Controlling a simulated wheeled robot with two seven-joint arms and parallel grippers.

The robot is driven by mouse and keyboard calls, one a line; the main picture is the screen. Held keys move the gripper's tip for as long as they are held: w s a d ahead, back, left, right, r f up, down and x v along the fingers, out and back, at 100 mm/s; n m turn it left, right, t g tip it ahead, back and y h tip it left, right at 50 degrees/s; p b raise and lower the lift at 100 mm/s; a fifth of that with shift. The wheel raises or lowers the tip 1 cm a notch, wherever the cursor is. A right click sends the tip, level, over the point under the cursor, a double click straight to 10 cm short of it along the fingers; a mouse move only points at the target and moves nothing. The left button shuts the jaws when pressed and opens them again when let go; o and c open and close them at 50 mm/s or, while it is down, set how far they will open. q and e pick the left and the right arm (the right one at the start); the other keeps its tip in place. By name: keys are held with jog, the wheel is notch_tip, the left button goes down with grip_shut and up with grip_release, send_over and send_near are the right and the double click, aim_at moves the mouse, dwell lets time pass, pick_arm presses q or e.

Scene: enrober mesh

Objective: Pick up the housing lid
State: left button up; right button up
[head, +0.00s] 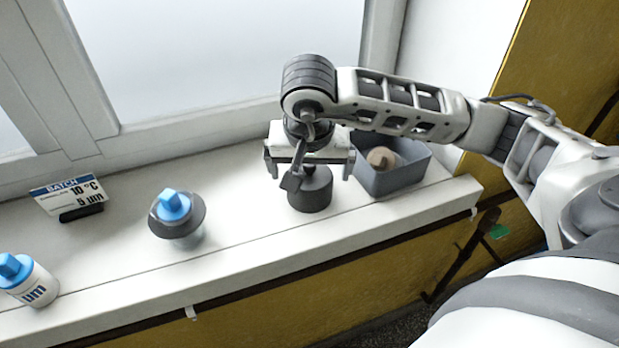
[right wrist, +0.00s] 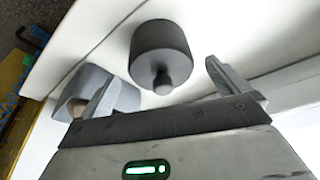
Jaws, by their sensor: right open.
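A dark grey round housing (head: 311,194) stands on the white sill, partly hidden by my right gripper. In the right wrist view it is a dark cylinder (right wrist: 160,40) with a small round knob (right wrist: 162,82) on top, which looks like the lid's handle. I cannot make out a seam between lid and body. My right gripper (head: 309,172) points down over it, open and empty. In the right wrist view its two fingers stand apart, with the knob between them and not touched. My left gripper is not in view.
A grey bin (head: 395,182) with a brownish round item (head: 381,158) stands close to the right of the housing. To the left are a blue-knobbed dark disc on a clear base (head: 178,218), a sign (head: 70,195) and a blue-capped bottle (head: 32,283). A window frame borders the sill behind.

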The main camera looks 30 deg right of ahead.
aim_at(309, 172)
jog(key=x, duration=0.3)
jog(key=shift+w+f, duration=0.15)
jog(key=shift+c, duration=0.3)
jog(key=c, duration=1)
jog(key=shift+o, duration=0.2)
